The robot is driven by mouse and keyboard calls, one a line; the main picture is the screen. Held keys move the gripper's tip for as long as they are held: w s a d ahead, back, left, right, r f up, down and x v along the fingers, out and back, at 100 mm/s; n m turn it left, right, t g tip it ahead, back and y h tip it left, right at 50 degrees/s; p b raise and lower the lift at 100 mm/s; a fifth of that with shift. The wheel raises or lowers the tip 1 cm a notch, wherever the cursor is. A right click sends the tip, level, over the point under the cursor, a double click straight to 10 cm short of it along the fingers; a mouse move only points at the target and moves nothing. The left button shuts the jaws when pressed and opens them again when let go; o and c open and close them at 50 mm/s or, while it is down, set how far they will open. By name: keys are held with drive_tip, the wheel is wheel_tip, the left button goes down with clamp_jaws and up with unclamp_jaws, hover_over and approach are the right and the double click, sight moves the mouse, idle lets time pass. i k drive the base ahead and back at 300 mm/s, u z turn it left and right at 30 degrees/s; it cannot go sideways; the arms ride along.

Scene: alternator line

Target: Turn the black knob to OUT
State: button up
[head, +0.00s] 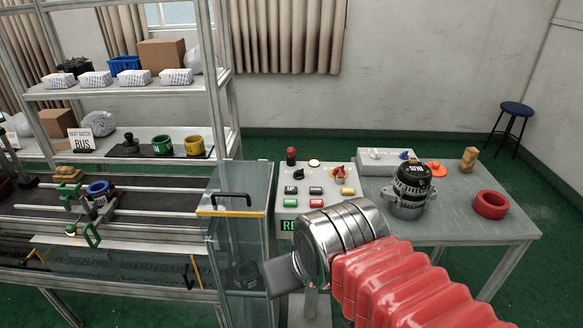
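The black knob (298,176) sits on the upper left of a pale control panel (303,212), in the middle of the head view. It is small here, and I cannot read its markings or tell which way it points. My gripper (282,273) is a dark grey block at the end of the steel wrist, low and in front of the panel. It is apart from the knob in the picture, and its fingertips cannot be made out.
The panel also has several buttons, a red mushroom-shaped part (291,156) and a green-lettered display (288,225), partly hidden by my wrist. A glass guard (238,240) stands left. A grey table (455,220) at right bears an alternator (411,190) and a red ring (490,204).

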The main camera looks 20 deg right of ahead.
sight(298, 174)
drive_tip(key=z, duration=0.05)
drive_tip(key=i, duration=1)
drive_tip(key=u, duration=0.05)
